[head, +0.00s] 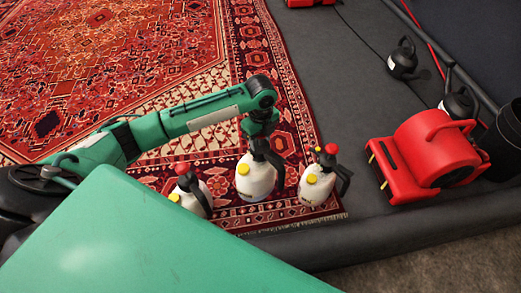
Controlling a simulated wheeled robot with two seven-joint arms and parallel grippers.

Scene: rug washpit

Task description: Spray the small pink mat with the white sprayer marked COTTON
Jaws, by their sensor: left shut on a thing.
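Three white sprayers with black handles stand in a row on the patterned red rug's near corner: the left sprayer (190,200), the middle sprayer (254,182) and the right sprayer (314,188). Yellow caps show on their fronts, and red tops show on the left and right ones. Their markings are too small to read, so I cannot tell which is COTTON. My left gripper (259,141) points down over the middle sprayer and is shut on its top. The sprayer looks upright. I see no small pink mat. My right gripper is out of view.
The large red rug (90,60) covers the left and back. A red blower (428,155) stands on the grey floor at right, with black cans (403,62) behind it. A low dark edge (350,240) runs along the near side. Bare grey floor lies right of the rug.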

